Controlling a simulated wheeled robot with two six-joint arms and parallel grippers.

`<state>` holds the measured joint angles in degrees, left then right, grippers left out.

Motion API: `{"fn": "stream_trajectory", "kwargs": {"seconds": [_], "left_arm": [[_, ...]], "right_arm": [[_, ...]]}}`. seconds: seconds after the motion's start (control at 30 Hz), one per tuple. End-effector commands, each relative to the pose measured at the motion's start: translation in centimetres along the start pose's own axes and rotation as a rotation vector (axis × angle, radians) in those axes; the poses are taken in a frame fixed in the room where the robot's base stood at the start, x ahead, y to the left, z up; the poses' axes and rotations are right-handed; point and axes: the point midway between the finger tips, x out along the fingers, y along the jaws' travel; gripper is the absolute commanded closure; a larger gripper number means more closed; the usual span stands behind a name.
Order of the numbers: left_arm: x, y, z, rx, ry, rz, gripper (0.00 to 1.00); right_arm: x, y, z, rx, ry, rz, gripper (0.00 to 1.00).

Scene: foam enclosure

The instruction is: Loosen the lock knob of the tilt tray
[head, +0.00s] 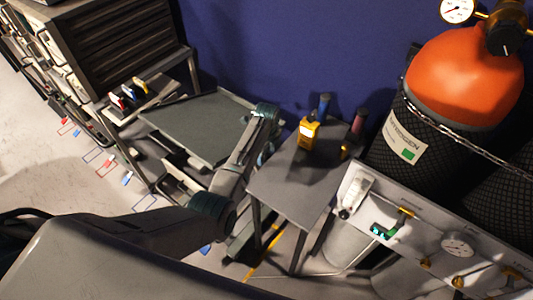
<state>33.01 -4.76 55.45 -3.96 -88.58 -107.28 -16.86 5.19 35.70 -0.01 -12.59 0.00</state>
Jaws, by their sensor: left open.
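The tilt tray (200,125), a flat dark grey-green panel with a raised rim, lies at the centre left and looks slanted. I cannot make out its lock knob; it may be behind my arm or too small. My left arm comes in from the lower left and bends up to a wrist at the tray's right edge. My left gripper (264,150) is open, small and dark, partly hidden by the forearm, between the tray and the grey side table. I see nothing between its fingers, and cannot tell whether it touches the tray. My right gripper is out of view.
The grey side table (290,190) holds a yellow handheld device (309,133) and blue and red-handled items. An orange-topped gas cylinder (463,75) and a gauge panel (430,230) stand right. A dark drawer cabinet (110,40) stands at upper left.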

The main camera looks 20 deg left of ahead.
Motion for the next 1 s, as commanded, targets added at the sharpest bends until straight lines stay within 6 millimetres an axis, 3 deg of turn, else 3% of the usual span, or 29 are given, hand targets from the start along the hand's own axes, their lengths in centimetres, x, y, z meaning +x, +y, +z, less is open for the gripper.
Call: {"fn": "stream_trajectory", "kwargs": {"seconds": [0.17, 0.4, 0.63, 0.77, 1.0], "left_arm": [[0.8, 0.0, 0.0, 0.0, 0.0, 0.0, 0.41], [0.8, 0.0, 0.0, 0.0, -0.001, -0.001, 0.43], [0.8, 0.0, 0.0, 0.0, -0.001, 0.0, 0.85], [0.7, 0.1, 0.0, 0.0, -0.001, -0.012, 0.85], [0.7, 0.6, 0.0, 0.0, 0.0, -0.175, 0.85]], "right_arm": [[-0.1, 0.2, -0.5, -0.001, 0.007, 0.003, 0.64], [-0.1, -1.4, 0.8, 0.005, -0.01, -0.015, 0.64], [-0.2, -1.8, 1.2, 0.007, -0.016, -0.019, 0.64], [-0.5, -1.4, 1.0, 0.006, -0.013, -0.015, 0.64], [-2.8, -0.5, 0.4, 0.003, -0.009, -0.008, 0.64]]}}
